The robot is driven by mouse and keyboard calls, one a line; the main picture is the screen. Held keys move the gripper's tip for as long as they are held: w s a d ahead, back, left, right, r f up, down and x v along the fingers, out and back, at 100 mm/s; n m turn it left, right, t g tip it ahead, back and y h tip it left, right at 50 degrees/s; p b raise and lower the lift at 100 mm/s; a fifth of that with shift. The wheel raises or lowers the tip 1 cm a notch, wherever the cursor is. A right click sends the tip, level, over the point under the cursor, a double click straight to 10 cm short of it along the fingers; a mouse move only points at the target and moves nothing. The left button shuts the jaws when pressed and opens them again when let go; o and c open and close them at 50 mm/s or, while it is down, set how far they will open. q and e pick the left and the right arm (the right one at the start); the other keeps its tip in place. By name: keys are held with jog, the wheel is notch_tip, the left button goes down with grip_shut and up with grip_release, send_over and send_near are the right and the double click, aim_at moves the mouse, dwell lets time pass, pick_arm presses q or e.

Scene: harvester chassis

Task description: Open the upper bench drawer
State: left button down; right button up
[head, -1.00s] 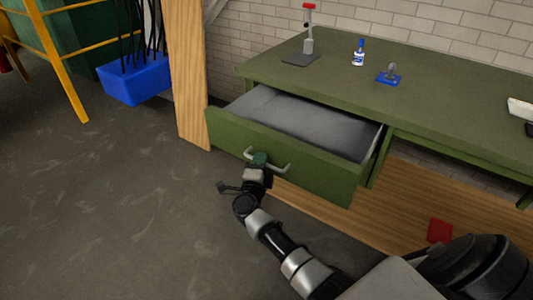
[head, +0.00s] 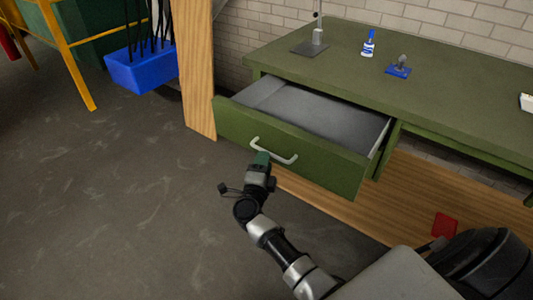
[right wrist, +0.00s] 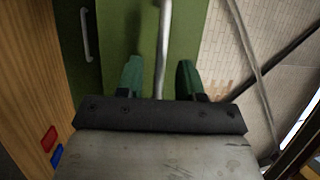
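The upper bench drawer (head: 300,150) is green and stands pulled out from the bench, its grey inside showing. Its pale bar handle (head: 283,157) is on the front panel. My right gripper (head: 262,158), with green fingers, is at the handle, just in front of the drawer face. In the right wrist view my right gripper (right wrist: 160,78) has its fingers apart, with the handle bar (right wrist: 164,45) running between them; neither finger clearly touches it. My left gripper is not in view.
The green bench top (head: 445,105) holds a blue-and-white bottle (head: 368,44), a blue-based part (head: 398,69) and a stand (head: 312,46). A wooden post (head: 196,70) and a blue bin (head: 140,66) are left. Floor left of the drawer is clear.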

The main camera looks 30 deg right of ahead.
jog(key=v, duration=0.6)
jog(key=shift+s+a, duration=0.25)
jog(key=s+a+f+n+g+y+p, duration=0.1)
jog(key=s+a+f+n+y+p, duration=0.15)
jog(key=s+f+n+y, duration=0.35)
jog(key=s+a+f+n+y+p, duration=0.1)
jog(key=s+a+f+n+y, duration=0.25)
jog(key=f+n, duration=0.6)
jog(key=s+a+f+n+g+y+p, duration=0.15)
jog(key=s+f+n+y, duration=0.3)
jog(key=f, duration=0.55)
jog(key=s+d+f+n+g, duration=0.1)
jog(key=s+f+n+g, duration=0.2)
jog(key=s, duration=0.7)
jog(key=s+d+f+n+g+p, duration=0.1)
jog(key=s+f+g, duration=0.3)
jog(key=s, duration=0.6)
jog(key=s+d+f+n+g+p, duration=0.1)
jog(key=s+d+f+n+g, duration=0.1)
jog(key=s, duration=0.8)
notch_tip(320, 180, down, 3)
jog(key=n+g, duration=0.1)
jog(key=n, duration=0.1)
jog(key=shift+s+d+n+g, duration=0.25)
jog(key=shift+s+n+g, duration=0.05)
jog(key=shift+s+g, duration=0.05)
